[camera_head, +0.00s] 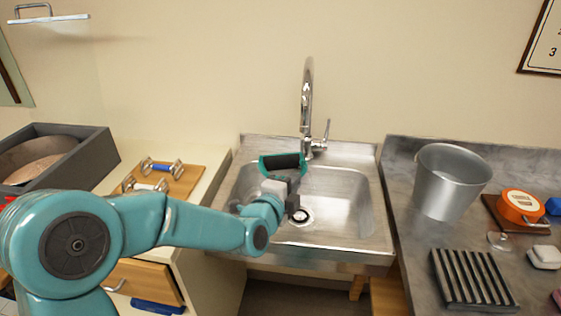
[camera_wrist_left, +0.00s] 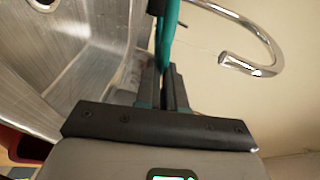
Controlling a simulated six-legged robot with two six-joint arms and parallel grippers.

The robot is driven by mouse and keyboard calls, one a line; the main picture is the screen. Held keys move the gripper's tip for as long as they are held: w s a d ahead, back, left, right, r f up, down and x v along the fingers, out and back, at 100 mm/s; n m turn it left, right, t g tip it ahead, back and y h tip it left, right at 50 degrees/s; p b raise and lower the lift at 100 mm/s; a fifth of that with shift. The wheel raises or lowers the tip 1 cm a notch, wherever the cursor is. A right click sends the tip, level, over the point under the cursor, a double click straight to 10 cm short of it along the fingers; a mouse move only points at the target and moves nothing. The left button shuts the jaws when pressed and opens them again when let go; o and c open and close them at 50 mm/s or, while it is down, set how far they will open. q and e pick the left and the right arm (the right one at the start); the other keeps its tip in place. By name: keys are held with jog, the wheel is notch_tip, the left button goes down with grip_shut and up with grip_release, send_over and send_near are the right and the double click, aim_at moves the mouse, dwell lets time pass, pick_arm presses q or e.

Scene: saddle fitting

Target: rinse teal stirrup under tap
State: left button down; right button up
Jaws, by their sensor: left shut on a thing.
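The teal stirrup (camera_head: 283,163), with a dark tread, is held above the left part of the steel sink (camera_head: 378,237). My left gripper (camera_head: 287,182) is shut on it. In the left wrist view the stirrup (camera_wrist_left: 168,35) stands edge-on between the fingers of my left gripper (camera_wrist_left: 165,85). The chrome tap (camera_head: 307,95) rises behind the sink, to the right of the stirrup. Its curved spout (camera_wrist_left: 240,65) shows in the left wrist view, apart from the stirrup. No water stream shows. My right gripper is not in view.
A metal bucket (camera_head: 448,182), a ribbed rack (camera_head: 472,279) and an orange tape measure (camera_head: 520,206) are on the right counter. On the left are a wooden board (camera_head: 185,183) with bits and a grey box (camera_head: 75,160). The sink's right half is clear.

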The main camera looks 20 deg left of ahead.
pick_arm(q)
jog(key=s, duration=0.4)
jog(key=s+b, duration=0.1)
jog(key=shift+s+d, duration=0.35)
jog(key=shift+s, duration=0.05)
jog(key=shift+r, duration=0.1)
dwell(1.0)
jog(key=s+r+p, duration=0.3)
jog(key=s+r, duration=0.1)
jog(key=s, duration=0.1)
jog(key=shift+d, duration=0.35)
